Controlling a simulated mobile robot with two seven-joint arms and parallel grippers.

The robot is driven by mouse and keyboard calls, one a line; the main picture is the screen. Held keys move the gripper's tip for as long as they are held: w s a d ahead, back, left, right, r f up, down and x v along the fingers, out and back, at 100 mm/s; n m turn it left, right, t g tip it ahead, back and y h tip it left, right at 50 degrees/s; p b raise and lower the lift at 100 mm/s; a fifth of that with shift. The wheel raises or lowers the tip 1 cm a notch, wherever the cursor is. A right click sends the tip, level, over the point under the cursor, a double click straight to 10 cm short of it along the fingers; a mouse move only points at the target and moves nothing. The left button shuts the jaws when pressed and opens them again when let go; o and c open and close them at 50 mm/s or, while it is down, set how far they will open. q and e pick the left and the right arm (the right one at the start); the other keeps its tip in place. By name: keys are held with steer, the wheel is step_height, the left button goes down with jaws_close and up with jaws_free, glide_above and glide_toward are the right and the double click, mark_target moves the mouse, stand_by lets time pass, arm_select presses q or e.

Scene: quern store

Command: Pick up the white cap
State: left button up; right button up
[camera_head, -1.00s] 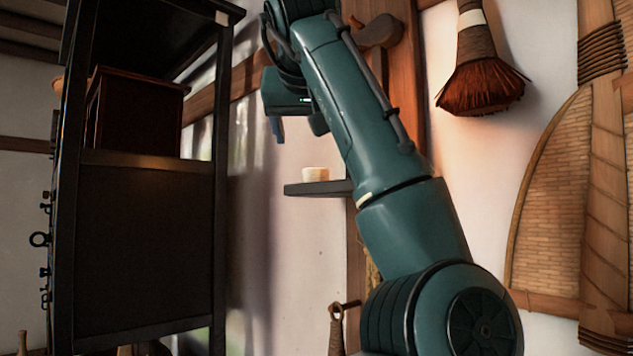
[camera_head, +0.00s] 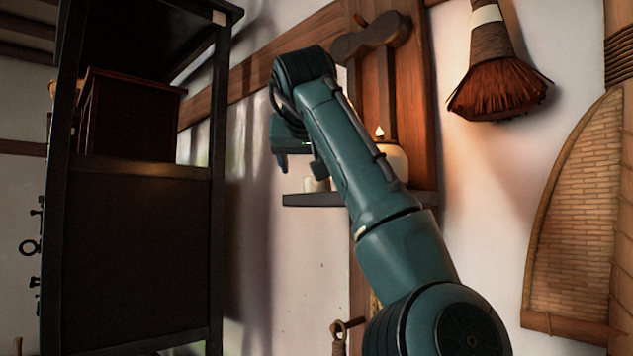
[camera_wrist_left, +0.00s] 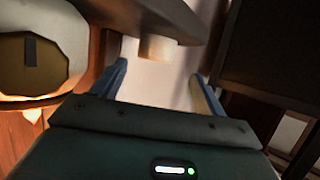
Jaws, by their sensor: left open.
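The white cap (camera_head: 316,184) is a small cream cylinder on a narrow dark wall shelf (camera_head: 308,200), near the shelf's left end. The left gripper (camera_wrist_left: 158,74) is empty there; I cannot tell whether a finger touches the cap. My right gripper is not in view.
A rounded white vessel with a flame (camera_head: 392,158) stands farther right on the shelf, partly behind my arm. A dark cabinet (camera_head: 140,250) stands at left. A brush (camera_head: 498,80) and a woven basket-like tool (camera_head: 580,220) hang at right.

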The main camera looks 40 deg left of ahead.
mark_target(317, 186)
arm_select(q)
steer(key=x, duration=0.1)
steer(key=p+x, duration=0.1)
steer(key=x, duration=0.3)
steer(key=shift+w+d+p, duration=0.25)
steer(key=shift+w+p, duration=0.05)
steer(key=shift+p, duration=0.05)
steer(key=shift+c, duration=0.3)
steer(key=c, duration=1)
steer(key=shift+r, duration=0.15)
